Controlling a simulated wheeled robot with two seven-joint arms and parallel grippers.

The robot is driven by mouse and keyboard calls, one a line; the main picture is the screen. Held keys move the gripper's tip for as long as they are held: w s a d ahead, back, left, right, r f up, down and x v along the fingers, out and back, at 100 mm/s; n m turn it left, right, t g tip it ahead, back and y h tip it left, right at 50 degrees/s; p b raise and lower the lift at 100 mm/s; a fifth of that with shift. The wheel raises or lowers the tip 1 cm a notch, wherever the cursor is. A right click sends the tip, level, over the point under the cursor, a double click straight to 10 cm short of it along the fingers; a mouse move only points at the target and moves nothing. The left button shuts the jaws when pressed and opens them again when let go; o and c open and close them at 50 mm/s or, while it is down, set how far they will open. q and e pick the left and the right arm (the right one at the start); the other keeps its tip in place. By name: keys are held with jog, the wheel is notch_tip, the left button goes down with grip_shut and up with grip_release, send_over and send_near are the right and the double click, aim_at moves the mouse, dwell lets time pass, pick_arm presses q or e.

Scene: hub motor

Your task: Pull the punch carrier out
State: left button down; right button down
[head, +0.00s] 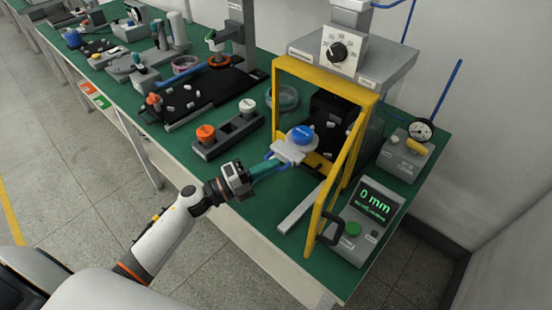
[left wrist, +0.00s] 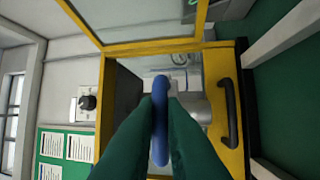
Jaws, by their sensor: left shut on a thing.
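The punch carrier (head: 287,152) is a light grey slide with a blue loop handle at its front. It sits at the opening of the yellow-framed press guard (head: 322,75), with a blue-topped round part (head: 300,135) on or just behind it. My left gripper (head: 268,167) is shut on the blue handle, which shows edge-on between the green fingers in the left wrist view (left wrist: 160,115). The fingers hide much of the carrier there. The guard door (head: 338,178) stands swung open to the right, with a black handle (left wrist: 229,113). My right gripper is in neither view.
A display box (head: 366,222) reading 0 mm and a gauge box (head: 408,150) stand right of the door. A grey rail (head: 299,208) lies on the green bench in front of the press. A holder with orange and white knobs (head: 228,136) stands left. Bare bench lies in front.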

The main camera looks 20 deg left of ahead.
pick_arm(q)
jog(key=shift+s+a, duration=0.15)
jog(key=shift+s, duration=0.2)
jog(key=c, duration=1.5)
grip_release()
jog(key=shift+f, duration=0.1)
jog(key=b+v, duration=0.3)
jog(key=v, duration=0.9)
